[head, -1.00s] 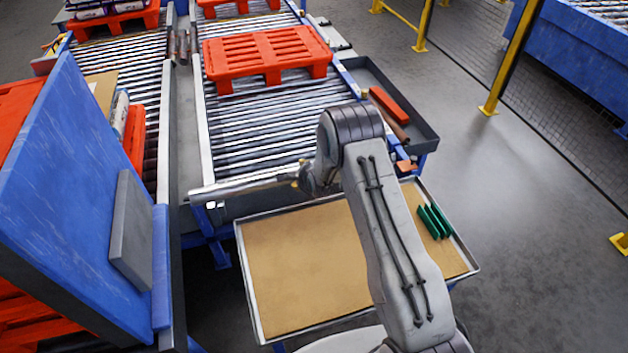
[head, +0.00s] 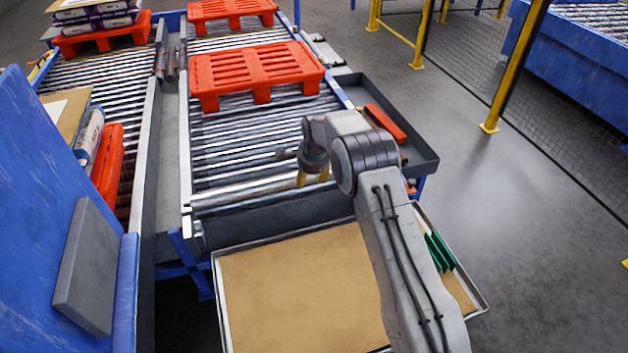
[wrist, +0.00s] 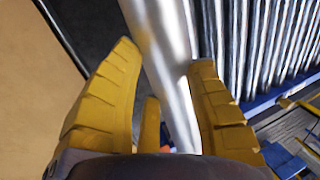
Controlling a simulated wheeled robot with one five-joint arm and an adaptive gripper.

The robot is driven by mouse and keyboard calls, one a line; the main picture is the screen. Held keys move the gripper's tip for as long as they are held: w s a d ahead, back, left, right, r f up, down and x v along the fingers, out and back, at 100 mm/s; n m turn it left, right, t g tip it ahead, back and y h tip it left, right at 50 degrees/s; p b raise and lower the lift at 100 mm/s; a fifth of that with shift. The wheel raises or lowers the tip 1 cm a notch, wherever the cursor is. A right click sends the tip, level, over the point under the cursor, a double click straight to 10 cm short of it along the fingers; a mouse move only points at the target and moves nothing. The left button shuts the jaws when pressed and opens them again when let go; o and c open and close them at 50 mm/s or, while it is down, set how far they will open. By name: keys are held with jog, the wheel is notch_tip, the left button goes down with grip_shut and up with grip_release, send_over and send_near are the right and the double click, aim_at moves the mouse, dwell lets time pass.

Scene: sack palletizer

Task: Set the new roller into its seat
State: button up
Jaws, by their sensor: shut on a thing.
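The new roller (head: 243,191) is a shiny metal cylinder. It lies across the near end of the right-hand roller conveyor (head: 187,150), roughly parallel to the other rollers. My gripper (head: 312,180) is shut on it toward its right end, with the yellow fingers pointing down. In the wrist view, my gripper (wrist: 165,95) has the bright roller (wrist: 160,40) between its fingers, with the conveyor's rollers (wrist: 265,40) to the right. The seat is not clearly visible; I cannot tell whether the roller's ends rest in it.
A red pallet (head: 255,72) stands farther back on the conveyor. A grey tray (head: 425,150) with a red bar (head: 385,123) is at its right side. A brown-topped table (head: 290,290) with green pieces (head: 440,252) stands in front. A blue panel (head: 35,220) rises at the left.

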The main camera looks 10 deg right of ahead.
jog(key=shift+w+r, duration=0.1)
jog(key=shift+r, duration=0.1)
jog(key=shift+d, duration=0.2)
grip_shut()
notch_tip(320, 180, down, 9)
jog(key=b, duration=0.6)
jog(key=shift+d, duration=0.4)
jog(key=shift+r, duration=0.9)
dwell(0.6)
jog(key=shift+o, duration=0.9)
grip_release()
